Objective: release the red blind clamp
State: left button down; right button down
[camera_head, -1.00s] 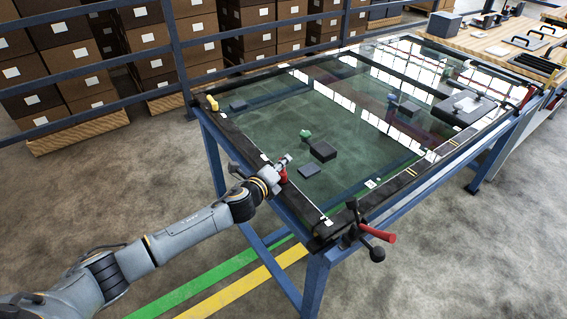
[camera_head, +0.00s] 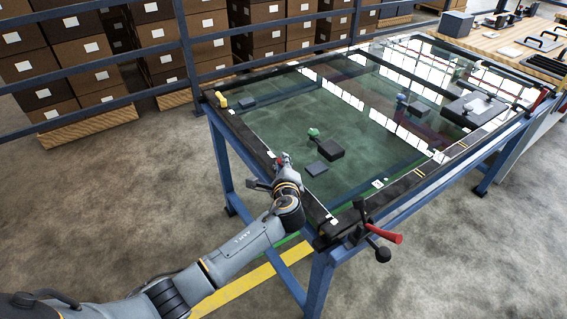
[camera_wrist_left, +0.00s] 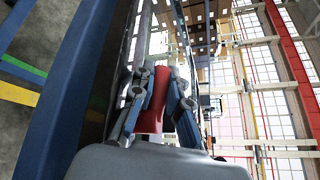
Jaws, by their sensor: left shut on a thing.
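A large glass pane in a black frame lies on a blue stand (camera_head: 318,285). The red blind clamp is mostly hidden by my left gripper in the head view; a small bit of red (camera_head: 284,158) shows at the frame's near-left edge. My left gripper (camera_head: 280,166) is at that edge. In the left wrist view its two blue-grey fingers (camera_wrist_left: 158,100) are shut on the red clamp (camera_wrist_left: 153,112), one on each side. The clamp's lower attachment is hidden. My right gripper is not in view.
A red-handled lever (camera_head: 385,234) with black knobs sits at the frame's near corner. A yellow clamp (camera_head: 220,99) sits at the far-left corner. Black blocks (camera_head: 330,147) lie on the glass. Boxes (camera_head: 85,60) stand behind a blue rail. The floor at left is clear.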

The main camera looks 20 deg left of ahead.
pick_arm(q)
jog(key=shift+f, duration=0.1)
jog(key=c, duration=1.6)
grip_release()
jog(key=shift+s, duration=0.1)
jog(key=v, duration=1.2)
